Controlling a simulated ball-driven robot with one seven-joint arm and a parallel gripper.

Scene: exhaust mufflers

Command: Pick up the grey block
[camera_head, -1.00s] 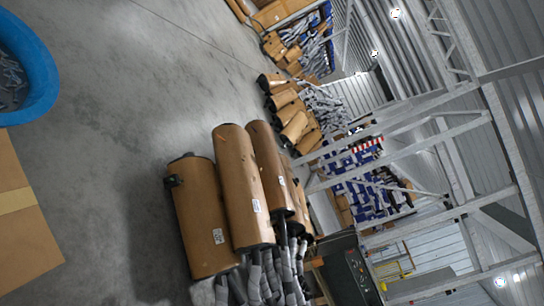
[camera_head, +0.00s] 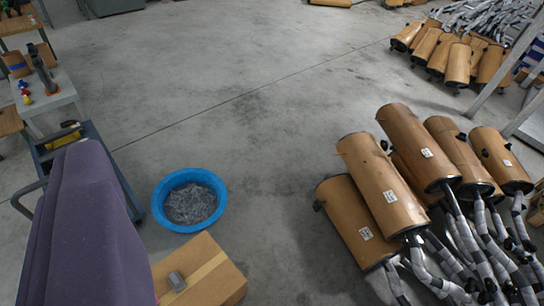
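A small grey block (camera_head: 176,281) lies on top of a closed cardboard box (camera_head: 222,278), near the box's left edge at the bottom of the view. The box has a tan tape strip across its top and stands on the concrete floor. My gripper is not in view.
A blue round tub (camera_head: 161,205) with grey scraps stands just behind the box. A purple chair back (camera_head: 84,235) rises close on the left, beside a dark cart (camera_head: 113,170). Brown mufflers (camera_head: 380,193) with wrapped pipes lie at right. The middle floor is clear.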

